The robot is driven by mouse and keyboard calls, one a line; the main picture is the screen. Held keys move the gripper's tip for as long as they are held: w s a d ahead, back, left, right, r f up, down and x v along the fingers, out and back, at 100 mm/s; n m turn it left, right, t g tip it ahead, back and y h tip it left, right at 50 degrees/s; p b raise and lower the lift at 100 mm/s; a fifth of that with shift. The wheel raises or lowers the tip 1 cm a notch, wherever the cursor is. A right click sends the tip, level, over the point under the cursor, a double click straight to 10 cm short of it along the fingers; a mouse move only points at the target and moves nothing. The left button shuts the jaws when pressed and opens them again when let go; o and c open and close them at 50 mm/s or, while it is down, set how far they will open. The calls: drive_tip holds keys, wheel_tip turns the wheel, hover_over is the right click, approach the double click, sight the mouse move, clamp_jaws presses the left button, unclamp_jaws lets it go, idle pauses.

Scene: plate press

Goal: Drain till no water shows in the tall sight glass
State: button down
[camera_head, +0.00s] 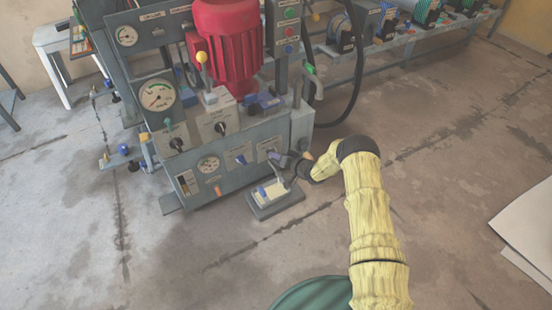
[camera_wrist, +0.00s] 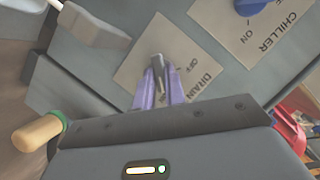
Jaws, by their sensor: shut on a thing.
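In the wrist view, the drain plate (camera_wrist: 205,70), lettered DRAIN and OFF, lies on the grey machine panel. My gripper (camera_wrist: 158,80), with purple fingers, is shut on the drain knob (camera_wrist: 157,62) in the middle of that plate; the fingers hide most of the knob. In the head view, my gripper (camera_head: 286,167) is at the lower right of the machine's front. A small pale plate with a dark upright slot, which looks like the sight glass (camera_head: 185,183), is at the lower left of that front. It is too small to read the water level.
The blue chiller knob (camera_head: 240,159) is left of my gripper, with a round gauge (camera_head: 208,164) and an orange handle (camera_head: 217,190) further left. A grey tray-like box (camera_head: 262,211) stands on the floor below my gripper. The floor to the right is mostly clear.

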drive_tip(key=shift+f+m+y+b, duration=0.15)
drive_tip(key=shift+m+y+b, duration=0.15)
drive_tip(key=shift+m, duration=0.1)
drive_tip(key=c, duration=1.5)
unclamp_jaws()
drive_tip(key=shift+a, duration=0.1)
drive_tip(key=shift+o, duration=0.2)
drive_tip(key=shift+d, duration=0.2)
